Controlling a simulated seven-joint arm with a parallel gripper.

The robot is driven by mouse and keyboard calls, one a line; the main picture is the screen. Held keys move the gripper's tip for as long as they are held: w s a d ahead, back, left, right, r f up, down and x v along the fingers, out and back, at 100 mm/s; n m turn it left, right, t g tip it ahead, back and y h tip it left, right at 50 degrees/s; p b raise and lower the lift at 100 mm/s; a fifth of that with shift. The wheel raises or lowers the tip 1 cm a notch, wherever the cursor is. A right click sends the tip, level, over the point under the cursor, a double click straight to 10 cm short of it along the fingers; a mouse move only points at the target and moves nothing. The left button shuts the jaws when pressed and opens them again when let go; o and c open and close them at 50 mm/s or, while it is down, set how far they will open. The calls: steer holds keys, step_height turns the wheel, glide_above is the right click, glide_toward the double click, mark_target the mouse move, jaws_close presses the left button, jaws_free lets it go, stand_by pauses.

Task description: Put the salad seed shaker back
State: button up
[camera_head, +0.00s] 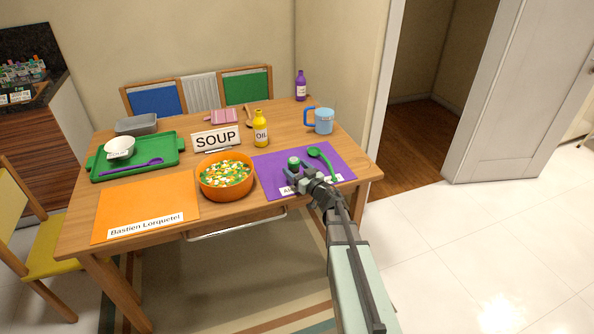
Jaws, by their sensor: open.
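A small shaker (293,161) with a green top stands upright on the purple mat (268,164), near the mat's left-middle. I take it for the salad seed shaker; its label cannot be read. My gripper (297,172) is open, low over the mat, with its fingers right at the near side of the shaker. The fingers partly hide its lower part, and I cannot tell whether they touch it. A rack of small bottles (22,72) stands on the dark counter (50,78) at the far left.
An orange bowl of salad (226,186) stands left of my gripper. A green ladle (326,160) lies close on its right. A yellow oil bottle (261,132), a SOUP sign (216,138) and a blue mug (322,121) stand behind. A green tray (166,146) and an orange mat (120,205) lie left.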

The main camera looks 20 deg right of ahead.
steer(key=shift+r, duration=0.1)
steer(key=shift+s+r, duration=0.1)
steer(key=shift+s, duration=0.15)
steer(key=v, duration=1.1)
steer(key=s+a+f+m+g+h, duration=0.1)
steer(key=s+f+m+g+h, duration=0.3)
steer(key=f, duration=0.6)
steer(key=s+a+f+g+h, duration=0.1)
steer(key=s+f+g, duration=0.3)
steer(key=f, duration=0.5)
steer(key=s+a+f+m+g+h, duration=0.1)
steer(key=s+f+g+h, duration=0.15)
steer(key=s+f, duration=0.55)
steer(key=s+a+f+g, duration=0.6)
steer(key=s+f, duration=0.4)
steer(key=s, duration=0.2)
steer(key=s+a+g+y, duration=0.1)
steer(key=s+a+g, duration=0.1)
steer(key=s, duration=0.4)
steer(key=s+a+f+n+g+y, duration=0.1)
steer(key=s+a+g, duration=0.2)
steer(key=s, duration=0.3)
steer(key=s+a+n+g+y, duration=0.1)
steer(key=s+a+g, duration=0.1)
steer(key=s, duration=0.4)
steer(key=shift+a+f+g, duration=0.25)
steer(key=shift+a+g, duration=0.1)
steer(key=shift+a, duration=0.55)
